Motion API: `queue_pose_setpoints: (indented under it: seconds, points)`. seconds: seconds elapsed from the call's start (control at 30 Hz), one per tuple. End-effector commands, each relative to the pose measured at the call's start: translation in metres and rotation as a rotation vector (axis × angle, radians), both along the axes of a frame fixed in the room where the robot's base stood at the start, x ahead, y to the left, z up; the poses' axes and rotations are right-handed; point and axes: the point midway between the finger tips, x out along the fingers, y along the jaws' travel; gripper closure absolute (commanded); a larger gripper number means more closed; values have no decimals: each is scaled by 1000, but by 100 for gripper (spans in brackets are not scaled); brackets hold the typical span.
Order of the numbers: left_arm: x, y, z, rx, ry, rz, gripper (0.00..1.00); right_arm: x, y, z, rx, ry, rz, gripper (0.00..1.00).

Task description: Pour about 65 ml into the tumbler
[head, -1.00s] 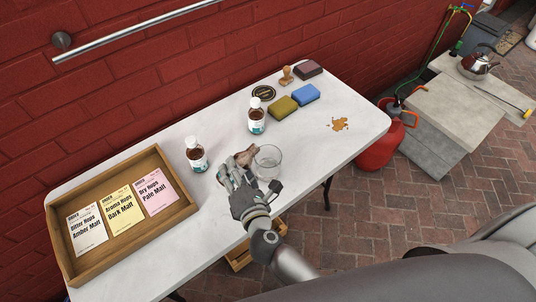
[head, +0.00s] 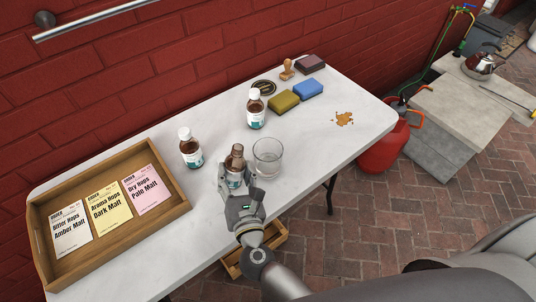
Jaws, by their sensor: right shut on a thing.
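The clear glass tumbler (head: 268,157) stands on the white table. How much liquid is in it, I cannot tell. My right gripper (head: 235,176) is shut on a brown bottle (head: 236,160) with a pale label, just left of the tumbler. The bottle is close to upright, its uncapped-looking neck at the top; its lower part is partly hidden by the fingers. Two similar brown bottles with white caps stand behind: one at left (head: 190,148) and one further back (head: 255,108). My left gripper is out of view.
A wooden tray (head: 105,262) with order cards fills the table's left end. A yellow sponge (head: 283,102), a blue sponge (head: 308,89), a dark block (head: 309,63), a wooden stamp (head: 287,69) and a round black coaster (head: 263,87) lie at the back.

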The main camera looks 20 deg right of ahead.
Motion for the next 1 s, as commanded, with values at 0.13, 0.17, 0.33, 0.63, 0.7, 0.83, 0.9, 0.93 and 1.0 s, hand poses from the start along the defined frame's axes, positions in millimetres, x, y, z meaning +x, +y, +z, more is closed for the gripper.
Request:
queue_pose_setpoints:
  seconds: [0.13, 0.17, 0.33, 0.63, 0.7, 0.83, 0.9, 0.93, 1.0]
  points:
    - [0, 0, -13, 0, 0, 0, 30, 0, 2, -4, -140, -33, -1, 86]
    - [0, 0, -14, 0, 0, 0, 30, 0, 3, -4, -159, -37, -1, 86]
    - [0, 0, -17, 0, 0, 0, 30, -1, 4, -3, -231, -54, 0, 86]
    - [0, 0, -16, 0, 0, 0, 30, -1, 4, -2, -245, -56, -1, 86]
    - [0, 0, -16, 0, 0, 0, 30, -1, 4, -2, -244, -56, -1, 86]
    - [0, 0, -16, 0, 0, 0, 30, -1, 4, -2, -244, -56, -1, 86]
    - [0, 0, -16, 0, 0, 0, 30, -1, 4, -2, -242, -55, -1, 86]
    - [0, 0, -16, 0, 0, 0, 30, -1, 4, -2, -242, -55, -1, 86]
    - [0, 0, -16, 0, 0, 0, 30, -1, 3, -2, -242, -55, -1, 86]
